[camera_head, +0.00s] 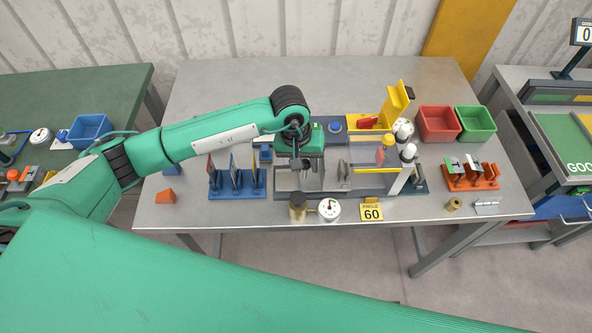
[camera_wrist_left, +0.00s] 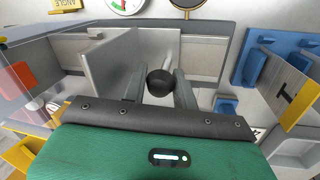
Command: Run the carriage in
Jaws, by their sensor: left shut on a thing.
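My left gripper (camera_head: 297,172) reaches down over the left part of the panel bender (camera_head: 335,195). In the left wrist view its two grey fingers (camera_wrist_left: 160,86) are shut on a round black knob (camera_wrist_left: 160,76). The grey metal carriage (camera_wrist_left: 112,65) shows beside and beyond the knob in the wrist view. In the head view the gripper hides the knob and part of the carriage. How the knob joins the carriage is hidden. My right gripper is not in view.
A blue rack (camera_head: 237,192) with upright plates stands close left of the bender. A dial gauge (camera_head: 329,209), brass piece (camera_head: 298,207) and angle sign (camera_head: 371,211) line the front. Red (camera_head: 438,124) and green (camera_head: 475,124) bins stand back right.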

